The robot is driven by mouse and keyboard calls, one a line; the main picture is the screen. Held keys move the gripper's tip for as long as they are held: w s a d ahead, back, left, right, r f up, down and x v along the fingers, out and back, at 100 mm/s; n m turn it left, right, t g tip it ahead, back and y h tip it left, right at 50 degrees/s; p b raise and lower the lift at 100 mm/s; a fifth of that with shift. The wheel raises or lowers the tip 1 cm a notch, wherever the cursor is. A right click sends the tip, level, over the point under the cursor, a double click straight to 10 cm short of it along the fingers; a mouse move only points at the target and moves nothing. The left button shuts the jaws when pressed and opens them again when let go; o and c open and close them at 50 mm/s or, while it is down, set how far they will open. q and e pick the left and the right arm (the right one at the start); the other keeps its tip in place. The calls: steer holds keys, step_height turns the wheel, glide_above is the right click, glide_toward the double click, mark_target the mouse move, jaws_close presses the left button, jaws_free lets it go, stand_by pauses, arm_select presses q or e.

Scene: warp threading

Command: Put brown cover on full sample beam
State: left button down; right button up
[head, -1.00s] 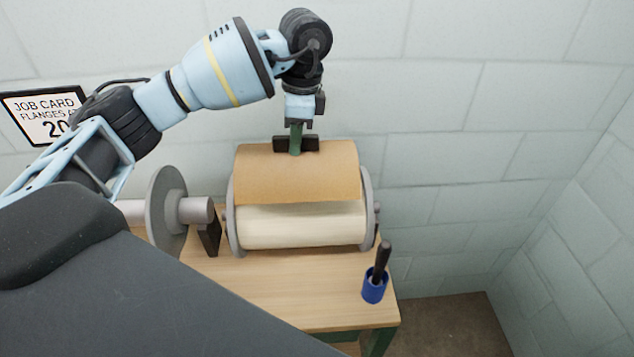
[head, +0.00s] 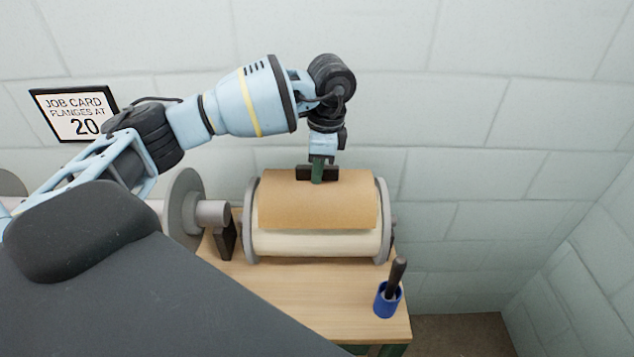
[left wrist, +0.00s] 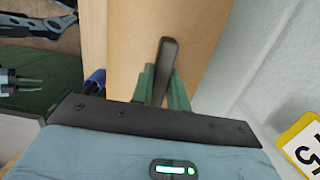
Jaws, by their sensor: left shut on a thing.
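The brown cover (head: 318,205) is a curved sheet over the upper and rear part of the full sample beam, a cream roll (head: 320,243) between two grey flanges (head: 249,225). The roll's lower front is bare. I cannot tell whether the cover touches the roll. My left gripper (head: 317,178) is above the cover, its green fingers shut on the cover's dark handle; the left wrist view shows this grip (left wrist: 165,85) and the cover's brown surface (left wrist: 205,25). What seems to be my right gripper (left wrist: 25,83) shows small at that view's left edge, its jaws unclear.
The beam is at the back of a wooden table (head: 290,290) by the block wall. A blue cup (head: 387,300) with a dark-handled tool stands at the front right. A grey flanged shaft (head: 185,215) is at left. A job card (head: 75,115) on the wall reads 20.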

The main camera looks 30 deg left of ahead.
arm_select(q)
steer(key=shift+f, duration=2.05)
steer(key=shift+f, duration=0.2)
steer(key=c, duration=1.4)
jaws_free()
steer(key=shift+o, duration=0.2)
steer(key=r, duration=0.8)
steer(key=d+r, duration=0.1)
steer(key=r, duration=0.3)
steer(key=shift+w+d+r, duration=0.1)
steer(key=shift+w+r, duration=0.05)
steer(key=shift+w, duration=0.25)
steer(key=shift+s, duration=0.1)
